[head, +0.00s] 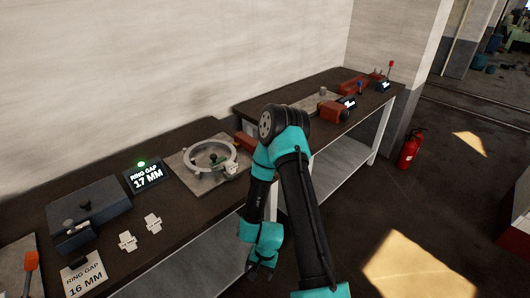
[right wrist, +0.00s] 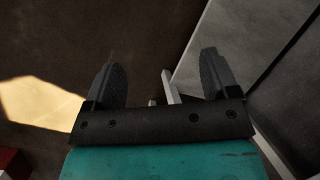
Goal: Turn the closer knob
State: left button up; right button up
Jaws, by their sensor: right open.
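A metal ring (head: 210,156) sits on a square light plate on the bench, with a small dark knob (head: 213,157) inside it. A metal fitting (head: 231,169) is at the ring's front right edge. Which part is the closer knob I cannot tell. My right gripper (head: 262,270) hangs low in front of the bench, pointing down, well apart from the ring. In the right wrist view, its two fingers (right wrist: 160,80) are spread wide with nothing between them. My left gripper is not in view.
A display (head: 148,174) reads "RING GAP 17 MM" under a green light. A grey box (head: 87,204), two light metal pieces and a "RING GAP 16 MM" card (head: 84,276) are at left. A second bench with red devices (head: 333,110) stands beyond my right arm. A fire extinguisher (head: 410,149) stands on the floor.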

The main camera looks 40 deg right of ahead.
jog(key=w+d+r+m+t, duration=0.4)
jog(key=d+r+m, duration=0.4)
jog(key=d, duration=0.3)
jog(key=w+d+r+m+t+h, duration=0.1)
jog(key=w+d+r+m+t, duration=0.3)
jog(key=d+r+m, duration=0.4)
jog(key=w+d+r+m+t+h, duration=0.1)
jog(key=w+d+r+m+t, duration=0.3)
jog(key=d+r+m, duration=0.4)
jog(key=d+r+t, duration=0.1)
jog(key=d+r, duration=0.4)
jog(key=d, duration=0.1)
jog(key=shift+d+r+m, duration=0.2)
jog(key=shift+d+m, duration=0.05)
jog(key=shift+m, duration=0.15)
jog(key=shift+w, duration=0.15)
jog(key=x, duration=1.7)
jog(key=shift+w, duration=0.2)
jog(key=shift+r, duration=0.1)
jog(key=shift+c, duration=0.3)
